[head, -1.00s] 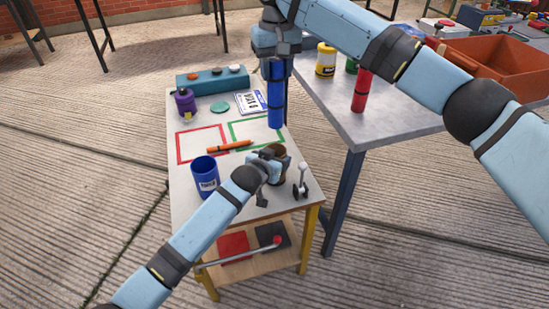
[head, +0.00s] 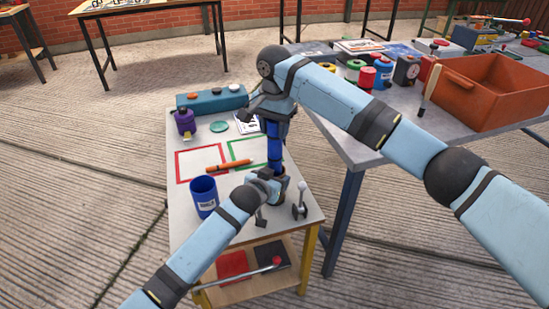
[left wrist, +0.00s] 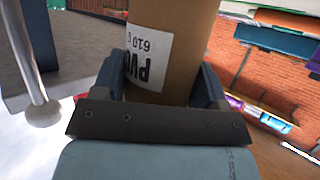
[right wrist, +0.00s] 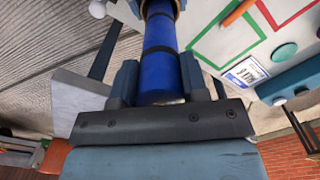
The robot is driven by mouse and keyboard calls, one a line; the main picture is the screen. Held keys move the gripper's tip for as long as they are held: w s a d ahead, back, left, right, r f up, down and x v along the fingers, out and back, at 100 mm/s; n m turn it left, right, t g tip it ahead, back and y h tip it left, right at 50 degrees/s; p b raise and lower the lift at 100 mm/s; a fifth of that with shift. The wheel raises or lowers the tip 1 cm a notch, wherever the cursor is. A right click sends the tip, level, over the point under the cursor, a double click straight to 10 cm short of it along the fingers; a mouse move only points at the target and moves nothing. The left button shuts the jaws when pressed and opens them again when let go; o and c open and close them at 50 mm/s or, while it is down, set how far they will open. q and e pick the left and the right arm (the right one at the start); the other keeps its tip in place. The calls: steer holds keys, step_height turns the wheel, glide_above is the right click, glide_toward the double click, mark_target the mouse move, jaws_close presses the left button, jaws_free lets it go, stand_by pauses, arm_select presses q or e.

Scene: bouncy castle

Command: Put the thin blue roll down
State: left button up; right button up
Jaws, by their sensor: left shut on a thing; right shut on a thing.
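The thin blue roll (head: 274,150) hangs upright over the right part of the small cart top (head: 185,225). My right gripper (head: 272,116) is shut on its upper part. In the right wrist view the roll (right wrist: 158,60) shows dark bands, and its far end meets the brown tube's rim (right wrist: 177,5). I cannot tell how far it reaches inside. My left gripper (head: 270,185) is shut on the brown cardboard tube, mostly hidden in the head view. The left wrist view shows this tube (left wrist: 185,50) with a white printed label (left wrist: 148,55).
On the cart are a blue cup (head: 203,197), an orange marker (head: 228,165), red and green outlined squares, a purple bottle (head: 184,122), a teal block (head: 210,98) and a small lever (head: 300,205). A grey table (head: 380,150) with an orange bin (head: 490,92) stands right.

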mark_target(274, 157)
step_height(274, 157, down, 10)
steer(key=shift+r, duration=0.2)
steer(key=shift+f, duration=0.1)
steer(key=o, duration=1.2)
step_height(274, 157, up, 12)
steer(key=shift+r, duration=0.15)
arm_select(q)
steer(key=o, duration=1.3)
